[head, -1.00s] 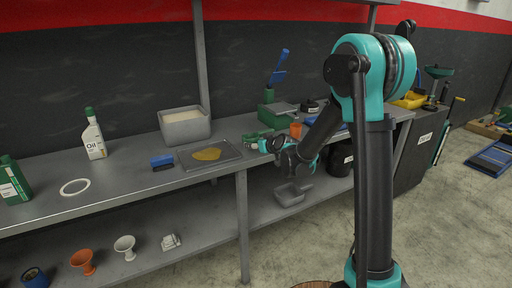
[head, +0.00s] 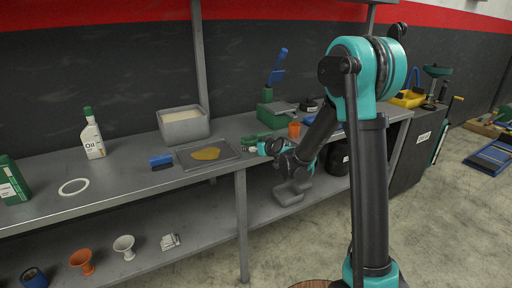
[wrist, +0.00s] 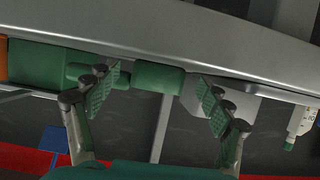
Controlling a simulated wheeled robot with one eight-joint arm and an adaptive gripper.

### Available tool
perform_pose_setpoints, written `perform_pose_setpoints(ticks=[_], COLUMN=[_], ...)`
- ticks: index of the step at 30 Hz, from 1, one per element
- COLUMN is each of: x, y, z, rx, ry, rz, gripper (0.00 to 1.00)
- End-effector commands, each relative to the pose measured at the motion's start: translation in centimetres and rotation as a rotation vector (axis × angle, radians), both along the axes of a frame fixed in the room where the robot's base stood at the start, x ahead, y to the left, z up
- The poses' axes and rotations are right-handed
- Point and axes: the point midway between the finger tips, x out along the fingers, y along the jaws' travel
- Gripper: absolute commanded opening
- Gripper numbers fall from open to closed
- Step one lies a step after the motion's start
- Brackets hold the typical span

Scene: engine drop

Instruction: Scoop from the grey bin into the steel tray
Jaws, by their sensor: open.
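The grey bin (head: 183,136), full of pale material, stands at the back of the bench. The steel tray (head: 228,159) lies in front of it with a patch of yellow-brown material (head: 206,153) on it. A grey scoop-like pan (head: 288,195) is below bench height near the lower shelf, partly hidden by my arm. My gripper (head: 276,147) is at the bench's front edge, right of the tray. In the wrist view my gripper (wrist: 160,95) has its fingers spread wide, with a green cylinder (wrist: 160,78) showing between them. I cannot tell how far away it is. Nothing is visibly held.
The bench's front edge (wrist: 200,40) crosses the wrist view. A green object (head: 257,139) and an orange cup (head: 294,130) are near my gripper. Funnels (head: 124,246) are on the lower shelf.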

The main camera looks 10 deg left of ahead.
Motion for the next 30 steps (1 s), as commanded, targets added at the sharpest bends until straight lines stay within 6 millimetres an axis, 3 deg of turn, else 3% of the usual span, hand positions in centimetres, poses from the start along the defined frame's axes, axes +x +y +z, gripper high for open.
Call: perform_pose_setpoints(ticks=[8, 13, 30], x=[-1.7, -4.0, -11.0], y=[-1.1, -3.5, -8.2], z=[0.8, 1.7, 5.2], rx=[0.001, 0.001, 0.000], ry=[0.001, 0.001, 0.000], rz=[0.000, -0.003, -0.001], gripper=[0.80, 0.80, 0.80])
